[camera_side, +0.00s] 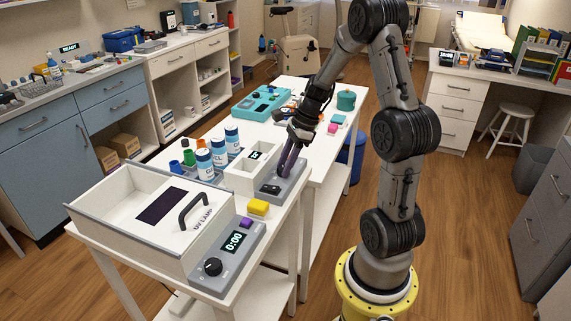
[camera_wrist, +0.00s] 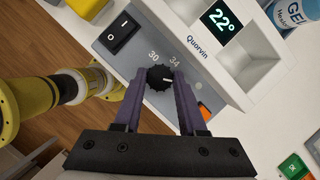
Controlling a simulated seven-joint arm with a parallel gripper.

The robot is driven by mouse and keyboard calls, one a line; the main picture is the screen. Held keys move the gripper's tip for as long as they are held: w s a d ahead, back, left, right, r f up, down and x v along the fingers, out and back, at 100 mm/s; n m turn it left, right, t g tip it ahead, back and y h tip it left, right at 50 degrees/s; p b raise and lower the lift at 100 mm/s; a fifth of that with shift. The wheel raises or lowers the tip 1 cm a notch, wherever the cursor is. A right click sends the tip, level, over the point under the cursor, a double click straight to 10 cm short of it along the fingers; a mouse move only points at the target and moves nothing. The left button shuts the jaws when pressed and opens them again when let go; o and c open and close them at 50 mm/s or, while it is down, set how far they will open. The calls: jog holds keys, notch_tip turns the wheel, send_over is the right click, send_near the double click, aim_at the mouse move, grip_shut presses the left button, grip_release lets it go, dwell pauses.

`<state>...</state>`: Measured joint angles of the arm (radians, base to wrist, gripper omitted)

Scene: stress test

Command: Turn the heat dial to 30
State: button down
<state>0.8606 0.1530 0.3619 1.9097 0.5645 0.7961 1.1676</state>
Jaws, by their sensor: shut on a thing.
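The heat dial (camera_wrist: 158,78) is a small black knurled knob on the grey front panel of a white heater. Its white pointer line aims roughly right, while the labels 30 and 34 show above it; other marks are hidden. The heater display (camera_wrist: 221,19) reads 22°. My gripper (camera_wrist: 160,82) has its purple fingers on either side of the dial, shut on it. In the side view, the white heater (camera_side: 240,181) stands on the table and my gripper (camera_side: 283,176) reaches down to its panel; the dial is hidden there.
A black rocker switch (camera_wrist: 121,35) sits left of the dial. White bottles (camera_side: 219,152) stand behind the heater. A yellow block (camera_side: 258,208) and a UV lamp box (camera_side: 150,225) with a dial (camera_side: 212,267) are nearer the camera. A teal case (camera_side: 258,104) lies farther back.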

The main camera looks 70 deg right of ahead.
jog(key=n+g, duration=0.1)
jog(key=n, duration=0.2)
jog(key=n+g+y, duration=0.1)
jog(key=n, duration=0.2)
jog(key=shift+w+d, duration=0.1)
jog(key=shift+w, duration=0.1)
jog(key=n+g, duration=0.1)
jog(key=n, duration=0.2)
jog(key=n+g, duration=0.1)
jog(key=n, duration=0.1)
jog(key=shift+w+n+y, duration=0.15)
jog(key=shift+n+y, duration=0.25)
jog(key=n+g, duration=0.1)
jog(key=n, duration=0.2)
jog(key=n+g+h, duration=0.1)
jog(key=n, duration=0.2)
jog(key=shift+w, duration=0.15)
jog(key=n+h, duration=0.1)
jog(key=n, duration=0.1)
jog(key=n+g, duration=0.1)
jog(key=n, duration=0.2)
jog(key=shift+a+g+h, duration=0.2)
jog(key=shift+g+h, duration=0.1)
jog(key=shift+h, duration=0.1)
jog(key=shift+n, duration=0.4)
jog(key=shift+c, duration=2.4)
grip_release()
jog(key=v, duration=1.4)
